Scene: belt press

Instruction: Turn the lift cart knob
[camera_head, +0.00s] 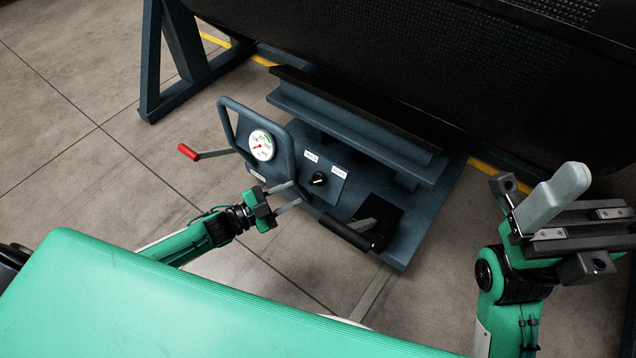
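The lift cart (291,132) is dark blue-grey with a tube handle and stands on the floor in the middle. Its knob (319,179) is small and black with a light pointer mark, on a panel between two white labels. My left gripper (297,192) is just left of the knob, its two grey fingers apart and pointing toward it. Nothing shows between the fingers, and a small gap to the knob appears. My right gripper (553,197) is at the right, away from the cart; one light grey finger shows clearly, the other is unclear.
A round white gauge (261,145) and a red-tipped lever (188,152) are left of the knob. A black pedal (346,233) is below it. The large black belt (430,60) stands behind the cart. Tiled floor is clear at left.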

